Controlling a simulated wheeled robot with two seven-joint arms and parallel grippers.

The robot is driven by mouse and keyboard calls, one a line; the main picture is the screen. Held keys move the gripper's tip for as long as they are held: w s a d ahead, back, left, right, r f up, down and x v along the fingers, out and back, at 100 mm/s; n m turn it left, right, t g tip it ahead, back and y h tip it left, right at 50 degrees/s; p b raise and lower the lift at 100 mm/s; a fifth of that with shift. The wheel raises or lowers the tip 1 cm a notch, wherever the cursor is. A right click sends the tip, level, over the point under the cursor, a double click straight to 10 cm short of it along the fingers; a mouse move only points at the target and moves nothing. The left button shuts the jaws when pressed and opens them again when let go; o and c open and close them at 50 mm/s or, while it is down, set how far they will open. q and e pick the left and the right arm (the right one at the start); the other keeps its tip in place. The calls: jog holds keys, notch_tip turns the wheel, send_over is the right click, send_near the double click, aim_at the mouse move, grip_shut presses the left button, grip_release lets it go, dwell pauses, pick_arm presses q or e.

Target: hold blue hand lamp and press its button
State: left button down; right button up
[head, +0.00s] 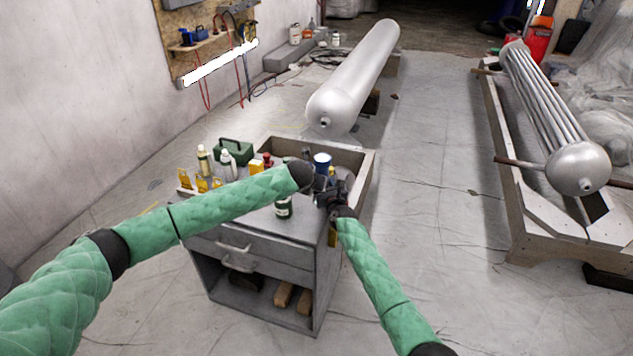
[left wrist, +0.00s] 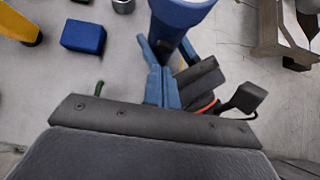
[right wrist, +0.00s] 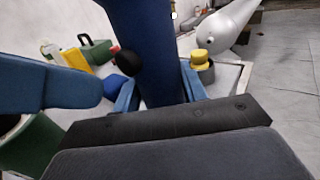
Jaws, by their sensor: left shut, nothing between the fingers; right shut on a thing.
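The blue hand lamp (head: 322,160) is upright above the back right of the grey cabinet. Its blue body (right wrist: 148,45) stands between the fingers of my right gripper (right wrist: 158,92), which is shut on it. In the head view my right gripper (head: 338,196) is partly hidden among dark parts. My left gripper (head: 318,184) is close beside it, shut and empty. In the left wrist view my left fingers (left wrist: 162,82) are just below the wide blue lamp head (left wrist: 180,12). I cannot tell whether they touch the lamp.
The grey cabinet (head: 262,262) carries bottles, a green toolbox (head: 235,151), yellow items and a green-labelled can (head: 283,208). A blue box (left wrist: 83,37) lies on its top. A large metal tank (head: 350,80) lies behind.

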pick_arm(q)
jog(key=shift+w+d, duration=0.3)
jog(key=shift+w, duration=0.5)
jog(key=shift+w+d, duration=0.35)
jog(key=shift+w, duration=0.45)
jog(key=s+a+f+v, duration=0.1)
jog(key=f+v, duration=0.1)
jog(key=v, duration=1.1)
jog(key=shift+s, duration=0.35)
jog(key=shift+f, duration=0.1)
